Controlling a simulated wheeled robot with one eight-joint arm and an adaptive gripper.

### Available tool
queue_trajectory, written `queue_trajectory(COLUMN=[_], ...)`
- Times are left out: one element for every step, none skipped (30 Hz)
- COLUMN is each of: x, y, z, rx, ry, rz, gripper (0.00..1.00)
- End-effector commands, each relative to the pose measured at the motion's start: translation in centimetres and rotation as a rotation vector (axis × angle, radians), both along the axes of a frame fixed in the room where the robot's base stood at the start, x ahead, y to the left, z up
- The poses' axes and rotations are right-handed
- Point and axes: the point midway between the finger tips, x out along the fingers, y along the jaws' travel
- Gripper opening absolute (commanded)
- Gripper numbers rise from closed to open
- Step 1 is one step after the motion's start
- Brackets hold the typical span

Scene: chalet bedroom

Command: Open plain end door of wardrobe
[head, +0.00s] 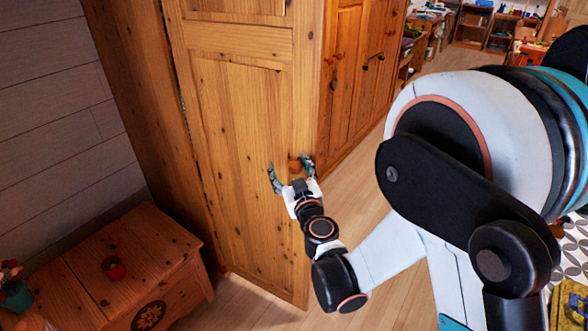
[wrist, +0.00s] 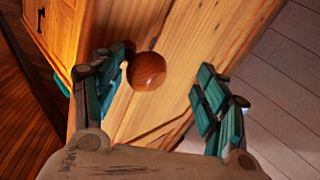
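The plain end door (head: 240,130) of the wardrobe is pale knotty pine. It stands swung out at an angle from the wardrobe front, with a thin dark gap along its left, hinge-side edge. Its round brown wooden knob (head: 295,166) sits near the free right edge; it shows clearly in the wrist view (wrist: 147,71). My gripper (head: 291,172) is at the knob with its fingers spread. In the wrist view my gripper (wrist: 163,88) has the knob between its fingers, closer to the left one, with clear space to the right one. Contact with the left finger is unclear.
Other wardrobe doors (head: 350,75) with small knobs run back on the right. Bare floor (head: 375,205) lies right of the door.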

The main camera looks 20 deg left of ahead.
Motion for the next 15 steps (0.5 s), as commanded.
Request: queue_trajectory(x=[-0.14,-0.14,-0.13,-0.12,-0.12,-0.11,-0.12,-0.1,-0.1,-0.1,-0.09,-0.09,-0.09,-0.09,-0.07], y=[0.34,0.32,0.3,0.28,0.26,0.24,0.22,0.21,0.19,0.17,0.16,0.14,0.12,0.12,0.1], z=[0.01,0.0,0.0,-0.01,-0.02,-0.03,-0.03,-0.04,-0.04,-0.05,-0.06,-0.06,-0.07,-0.08,-0.09], rx=[-0.001,-0.001,-0.001,-0.001,-0.001,-0.001,-0.001,-0.001,0.0,0.0,0.0,0.0,0.0,0.0,0.0], ry=[0.0,0.0,0.0,0.0,0.0,0.0,0.0,0.0,0.0,0.0,0.0,0.0,0.0,0.0,0.0], rz=[0.008,0.008,0.007,0.007,0.007,0.006,0.006,0.006,0.006,0.005,0.005,0.005,0.004,0.004,0.004], gripper=[0.54,0.54,0.54,0.54,0.54,0.54,0.54,0.54,0.54,0.54,0.54,0.54,0.54,0.54,0.54])
